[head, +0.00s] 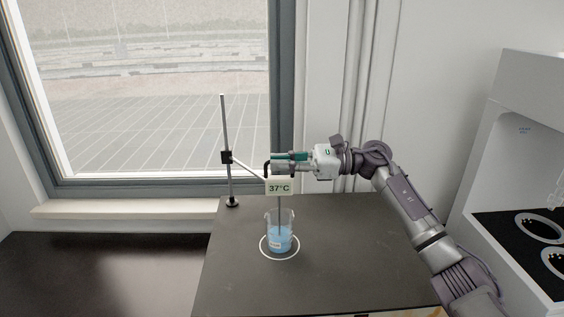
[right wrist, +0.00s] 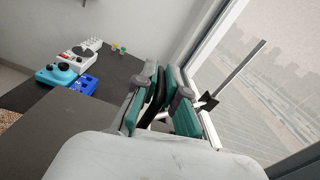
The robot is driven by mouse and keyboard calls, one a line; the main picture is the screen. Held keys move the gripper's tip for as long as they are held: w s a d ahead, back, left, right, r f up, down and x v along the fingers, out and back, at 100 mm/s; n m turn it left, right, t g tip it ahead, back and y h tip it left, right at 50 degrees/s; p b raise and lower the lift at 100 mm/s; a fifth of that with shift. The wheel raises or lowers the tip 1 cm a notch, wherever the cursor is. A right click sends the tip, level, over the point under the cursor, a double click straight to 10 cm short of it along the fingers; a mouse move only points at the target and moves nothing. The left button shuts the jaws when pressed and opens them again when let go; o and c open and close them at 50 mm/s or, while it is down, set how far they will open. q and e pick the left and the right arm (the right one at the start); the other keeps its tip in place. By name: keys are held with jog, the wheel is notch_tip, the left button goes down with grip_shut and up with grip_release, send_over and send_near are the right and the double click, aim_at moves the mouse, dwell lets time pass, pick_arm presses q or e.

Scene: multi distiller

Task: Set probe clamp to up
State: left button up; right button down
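A probe clamp is on an upright metal rod (head: 224,125). Its black block (head: 227,157) sits partway up the rod, and a white arm (head: 246,170) slopes from it to a display box (head: 279,187) reading 37°C. A black handle (head: 266,169) rises from the box. A thin probe hangs below into a glass beaker (head: 281,238) of blue liquid. My right gripper (head: 280,162) is level, just above the box, at the handle. In the right wrist view its teal fingers (right wrist: 158,98) are closed in on a black part between them. My left gripper is not in view.
The beaker stands inside a white ring (head: 264,247) on the dark bench (head: 330,270). A white machine (head: 530,150) with round plates is at the right. A window is behind. The right wrist view shows blue and white devices (right wrist: 65,75) on a dark counter.

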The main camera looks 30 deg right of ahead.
notch_tip(320, 180, up, 14)
jog(key=p, duration=0.2)
dwell(0.4)
jog(key=shift+d, duration=0.1)
jog(key=c, duration=1.3)
grip_release()
jog(key=shift+f, duration=0.1)
jog(key=shift+o, duration=0.3)
jog(key=shift+f, duration=0.15)
jog(key=v, duration=1.2)
